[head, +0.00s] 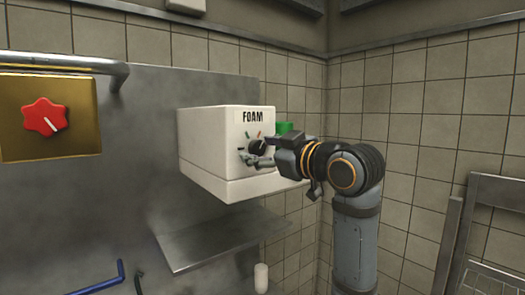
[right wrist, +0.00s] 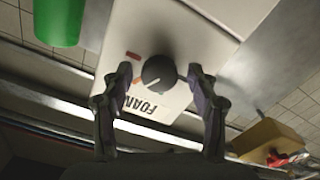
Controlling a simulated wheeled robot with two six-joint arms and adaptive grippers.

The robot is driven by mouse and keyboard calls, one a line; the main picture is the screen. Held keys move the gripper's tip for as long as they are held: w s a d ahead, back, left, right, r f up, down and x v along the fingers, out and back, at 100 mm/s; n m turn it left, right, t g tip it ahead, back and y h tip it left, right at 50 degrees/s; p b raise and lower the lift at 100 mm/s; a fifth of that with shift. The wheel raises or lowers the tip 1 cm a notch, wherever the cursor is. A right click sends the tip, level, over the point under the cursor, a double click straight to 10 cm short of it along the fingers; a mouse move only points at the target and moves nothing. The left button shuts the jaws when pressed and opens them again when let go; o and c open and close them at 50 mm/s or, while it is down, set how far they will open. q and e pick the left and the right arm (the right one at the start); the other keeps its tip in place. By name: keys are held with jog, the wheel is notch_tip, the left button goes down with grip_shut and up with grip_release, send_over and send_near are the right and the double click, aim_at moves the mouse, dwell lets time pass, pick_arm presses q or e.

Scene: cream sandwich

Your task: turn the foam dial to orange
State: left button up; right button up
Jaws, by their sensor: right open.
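The white box (head: 212,140) labelled FOAM is mounted on the wall in the head view. Its front carries a black round dial (head: 257,146) with small coloured marks around it; one mark looks orange-red (right wrist: 133,56) in the right wrist view. The dial (right wrist: 160,70) has a pale pointer line that slants toward the FOAM lettering in that view. My right gripper (head: 262,156) is at the box front from the right. In the right wrist view, its open fingers (right wrist: 160,76) stand on either side of the dial; contact is unclear. My left gripper is out of view.
A green object (head: 284,127) stands just behind the box's right side. A steel shelf (head: 222,242) is below the box. A red knob (head: 44,117) on a brass plate and a metal rail (head: 60,62) are at left.

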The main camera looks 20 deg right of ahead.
jog(key=v, duration=1.2)
dwell(0.3)
